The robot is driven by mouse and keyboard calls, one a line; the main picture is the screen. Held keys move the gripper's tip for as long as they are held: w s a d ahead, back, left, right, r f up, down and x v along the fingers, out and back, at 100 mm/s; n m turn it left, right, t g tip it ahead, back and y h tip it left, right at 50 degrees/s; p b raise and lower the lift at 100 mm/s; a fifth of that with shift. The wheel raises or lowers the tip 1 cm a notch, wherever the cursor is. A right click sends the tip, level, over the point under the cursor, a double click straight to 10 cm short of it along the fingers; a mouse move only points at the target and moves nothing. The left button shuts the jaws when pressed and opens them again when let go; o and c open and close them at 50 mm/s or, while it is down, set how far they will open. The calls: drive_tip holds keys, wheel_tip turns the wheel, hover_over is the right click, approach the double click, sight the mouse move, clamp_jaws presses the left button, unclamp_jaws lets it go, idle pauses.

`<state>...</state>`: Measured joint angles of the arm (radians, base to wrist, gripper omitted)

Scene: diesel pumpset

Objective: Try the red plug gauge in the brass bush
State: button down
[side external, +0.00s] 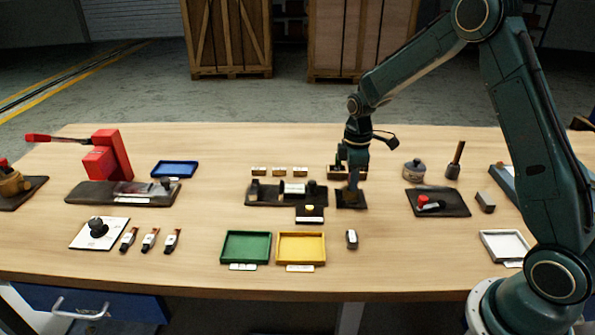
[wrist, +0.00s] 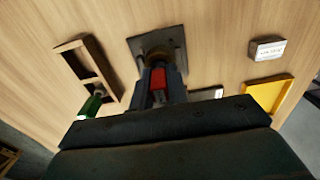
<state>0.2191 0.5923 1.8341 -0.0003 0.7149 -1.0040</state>
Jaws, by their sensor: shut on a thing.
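My gripper (side external: 352,178) points down over a dark square plate (side external: 350,203) right of the table's middle. In the wrist view my gripper (wrist: 160,88) is shut on the red plug gauge (wrist: 158,79), whose red body shows between the fingers. The brass bush (wrist: 163,54) stands on the dark plate (wrist: 146,41), directly beyond the fingertips. The gauge's far end is hidden, so I cannot tell whether it is inside the bush or just above it. In the side view the fingers cover the gauge and most of the bush.
A wooden rack (wrist: 66,47) with a green-handled gauge (wrist: 91,104) stands close beside the plate. A dark fixture (side external: 262,195) lies to the left. Green (side external: 223,246) and yellow (side external: 323,247) trays lie in front. A small white-faced block (side external: 351,239) stands nearer the front edge.

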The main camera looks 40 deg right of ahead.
drive_tip(key=shift+r, duration=2.4)
idle(0.5)
drive_tip(key=shift+r, duration=1.9)
drive_tip(key=shift+w+d, duration=0.1)
